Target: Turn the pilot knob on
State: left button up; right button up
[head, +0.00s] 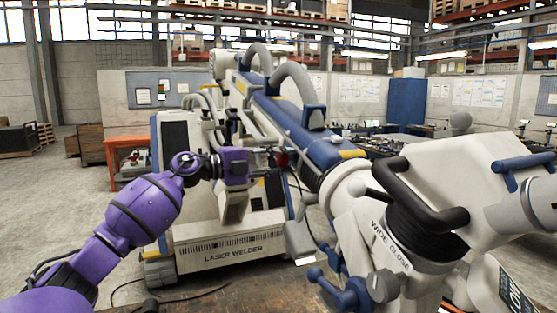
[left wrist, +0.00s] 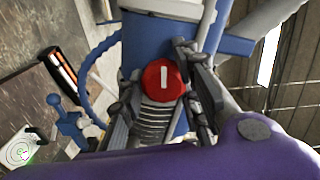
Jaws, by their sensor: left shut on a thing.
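The red pilot knob (left wrist: 163,80) shows near the middle of the left wrist view, with a white bar mark that stands almost upright in the picture. It is a small red spot (head: 282,158) in the head view, beside the blue tube of the large machine arm. My left gripper (head: 272,151) reaches in from the left on its purple arm. In the left wrist view its dark fingers (left wrist: 157,76) stand on either side of the knob and are shut on it, hiding part of its edge. My right gripper is not in view.
The white laser welder body (head: 225,248) stands behind my left arm. A white machine head with a black handle (head: 425,218) and blue knobs fills the right foreground. The blue tube (head: 310,135) runs close to the gripper. Open floor lies at the left.

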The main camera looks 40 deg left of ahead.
pick_arm(q)
jog(key=shift+d+f, duration=0.1)
jog(key=shift+f, duration=0.35)
jog(key=o, duration=1)
jog(key=shift+o, duration=0.3)
jog(key=shift+r, duration=0.15)
jog(key=shift+s+r, duration=0.1)
jog(key=shift+r, duration=0.15)
